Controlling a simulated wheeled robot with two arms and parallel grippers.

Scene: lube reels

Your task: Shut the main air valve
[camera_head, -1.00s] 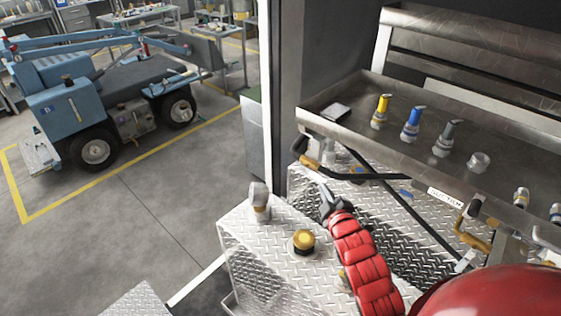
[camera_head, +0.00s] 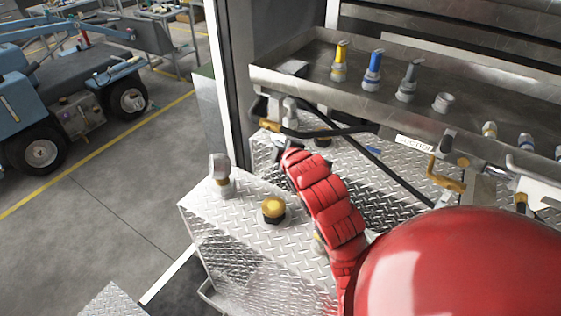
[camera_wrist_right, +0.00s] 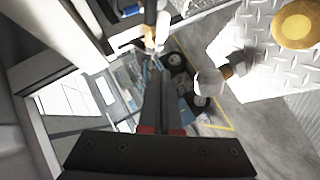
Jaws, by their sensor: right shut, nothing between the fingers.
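A valve fitting with brass parts (camera_head: 270,125) and a black hose sits under the left end of the steel tray. I cannot tell for sure that it is the main air valve. In the right wrist view a brass and white fitting (camera_wrist_right: 154,38) on a black hose stands just beyond my fingertips. My right gripper (camera_wrist_right: 154,66) is shut and empty, pointing at that fitting; I cannot tell whether they touch. In the head view my right gripper (camera_head: 284,150) is small and partly hidden at the end of my red arm, below the tray. My left gripper is out of view.
The steel tray (camera_head: 300,84) carries several nozzles above the arm. A diamond-plate box (camera_head: 235,240) with a grey-topped fitting (camera_head: 220,172) and a yellow-capped knob (camera_head: 273,207) stands left of my arm. A yellow-handled valve (camera_head: 447,180) hangs right.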

